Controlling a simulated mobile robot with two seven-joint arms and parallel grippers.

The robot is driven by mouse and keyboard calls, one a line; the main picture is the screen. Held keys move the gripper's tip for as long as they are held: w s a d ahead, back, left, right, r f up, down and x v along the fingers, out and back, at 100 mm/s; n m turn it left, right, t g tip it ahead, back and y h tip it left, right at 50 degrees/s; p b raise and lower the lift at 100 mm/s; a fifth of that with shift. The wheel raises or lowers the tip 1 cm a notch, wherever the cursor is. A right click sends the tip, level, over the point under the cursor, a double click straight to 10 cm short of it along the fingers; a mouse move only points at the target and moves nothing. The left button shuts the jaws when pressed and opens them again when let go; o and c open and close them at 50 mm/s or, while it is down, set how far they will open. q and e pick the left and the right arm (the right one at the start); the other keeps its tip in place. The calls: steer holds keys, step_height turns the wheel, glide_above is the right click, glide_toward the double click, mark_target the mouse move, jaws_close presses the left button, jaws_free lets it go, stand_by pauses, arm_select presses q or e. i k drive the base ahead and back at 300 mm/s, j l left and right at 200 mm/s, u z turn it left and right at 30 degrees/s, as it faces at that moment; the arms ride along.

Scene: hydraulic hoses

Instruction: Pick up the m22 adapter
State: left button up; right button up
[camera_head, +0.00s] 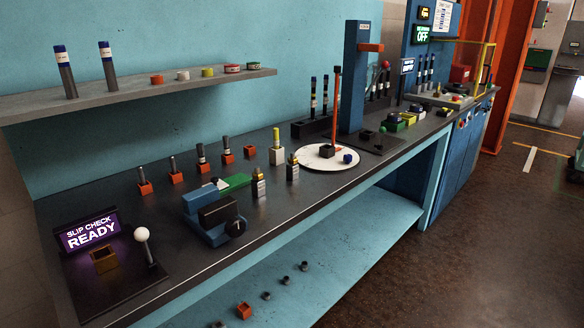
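No label that reads M22 can be made out, so I cannot tell which piece is the m22 adapter. Two small fittings with gold tips and banded bodies stand upright on the bench: the nearer fitting (259,185) and the farther fitting (292,169). A pale fitting with a yellow top (276,150) stands behind them. Several dark pins stand in orange square bases, among them the leftmost pin in its orange base (145,187) and a banded pin in its base (201,160). Neither of my grippers is in view.
A blue vise (212,215) stands at the bench's front edge. Left of it are a lit "SLIP CHECK READY" sign (88,232) and a white-knobbed lever (142,236). A round white plate (314,163) lies before a blue press column (357,85). Small fittings lie on the lower shelf (330,250).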

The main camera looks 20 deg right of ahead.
mark_target(293, 170)
steer(key=i+l+u, duration=0.2)
steer(key=l+u, duration=0.2)
steer(key=l, duration=0.55)
steer(key=l+u, duration=0.45)
steer(key=l, duration=0.55)
